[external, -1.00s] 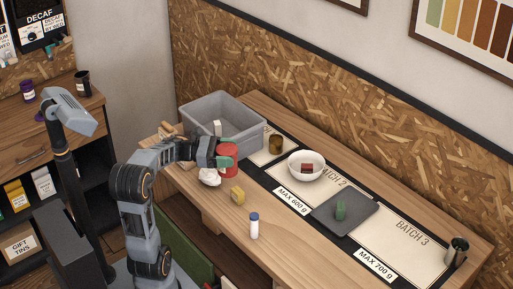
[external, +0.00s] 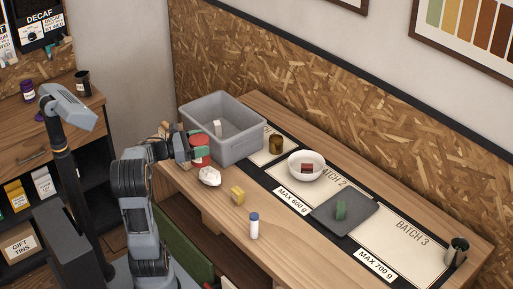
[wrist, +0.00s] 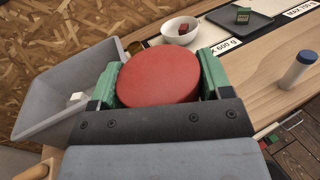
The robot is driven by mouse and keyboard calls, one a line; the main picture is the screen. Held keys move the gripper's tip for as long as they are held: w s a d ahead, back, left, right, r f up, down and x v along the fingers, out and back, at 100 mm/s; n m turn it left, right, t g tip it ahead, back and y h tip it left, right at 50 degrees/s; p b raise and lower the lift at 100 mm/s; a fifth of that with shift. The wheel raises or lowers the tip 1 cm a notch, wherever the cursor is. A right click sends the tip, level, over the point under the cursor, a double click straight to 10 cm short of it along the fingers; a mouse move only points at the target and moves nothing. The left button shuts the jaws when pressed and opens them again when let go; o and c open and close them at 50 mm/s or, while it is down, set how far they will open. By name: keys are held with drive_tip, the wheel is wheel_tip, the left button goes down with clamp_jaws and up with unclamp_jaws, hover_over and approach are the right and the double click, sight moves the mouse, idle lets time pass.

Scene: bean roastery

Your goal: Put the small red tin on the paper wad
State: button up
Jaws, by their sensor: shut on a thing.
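The red tin (external: 202,157) is between the green-padded fingers of my gripper (external: 196,147), which is shut on it. In the wrist view, the tin's round red face (wrist: 160,76) fills the space between the fingers. The white crumpled paper wad (external: 209,176) lies on the wooden table near its front edge. The tin is just behind and slightly left of the wad in the external view, beside the grey bin. I cannot tell how high it is above the table. The wad does not show in the wrist view.
A grey bin (external: 257,148) holding a white block stands close behind my gripper. A yellow block (external: 237,195) and a white bottle with a blue cap (external: 254,228) stand right of the wad. Further right are a white bowl (external: 293,171) and a dark tray (external: 328,219).

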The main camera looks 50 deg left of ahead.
drive_tip(key=shift+w+a+f+b, duration=0.3)
drive_tip(key=shift+w+f, duration=0.45)
drive_tip(key=shift+f, duration=0.75)
drive_tip(key=shift+w+a+f+b, duration=0.15)
drive_tip(key=shift+w+a+f, duration=0.45)
drive_tip(key=shift+f, duration=0.9)
drive_tip(key=shift+w+a+f+b, duration=0.2)
drive_tip(key=shift+w+f, duration=0.7)
drive_tip(key=shift+f, duration=0.6)
drive_tip(key=shift+f, duration=0.15)
drive_tip(key=o, duration=1)
drive_tip(key=shift+r, duration=0.25)
drive_tip(key=v, duration=1.2)
drive_tip(key=shift+f, duration=0.15)
